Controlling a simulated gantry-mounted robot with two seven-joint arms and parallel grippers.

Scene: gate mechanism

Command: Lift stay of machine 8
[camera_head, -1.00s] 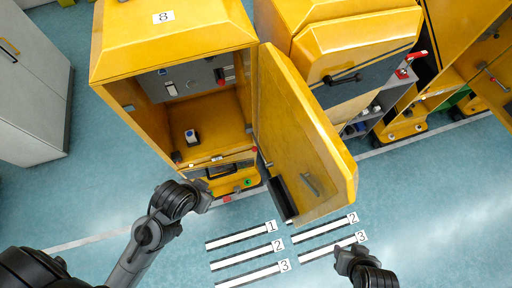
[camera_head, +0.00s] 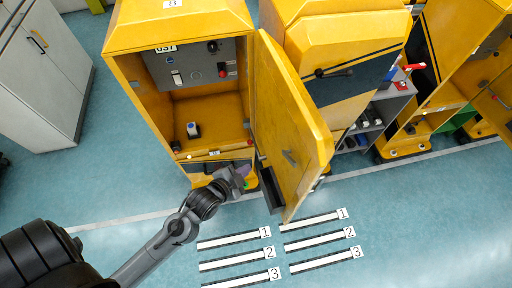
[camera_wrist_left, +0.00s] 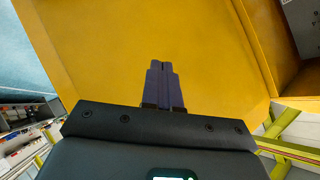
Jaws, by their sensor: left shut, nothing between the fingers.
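Machine 8 (camera_head: 127,50) is a yellow cabinet with the label 8 (camera_head: 172,4) on top, cut by the upper frame edge. Its door (camera_head: 285,125) stands open to the right. I cannot pick out the stay with certainty. My left gripper (camera_head: 243,172) is at the cabinet's lower front, just left of the open door's lower part, partly hiding the area behind. In the left wrist view its purple fingers (camera_wrist_left: 164,83) are together and empty, in front of a yellow panel (camera_wrist_left: 150,30). Contact cannot be told. My right gripper is not in view.
A control panel (camera_head: 193,66) and a small dark block with a white top (camera_head: 193,131) are inside the cabinet. Another yellow machine (camera_head: 335,40) stands close on the right. A grey cabinet (camera_head: 45,70) stands left. Floor strips with numbers (camera_head: 230,240) lie in front, with clear floor around.

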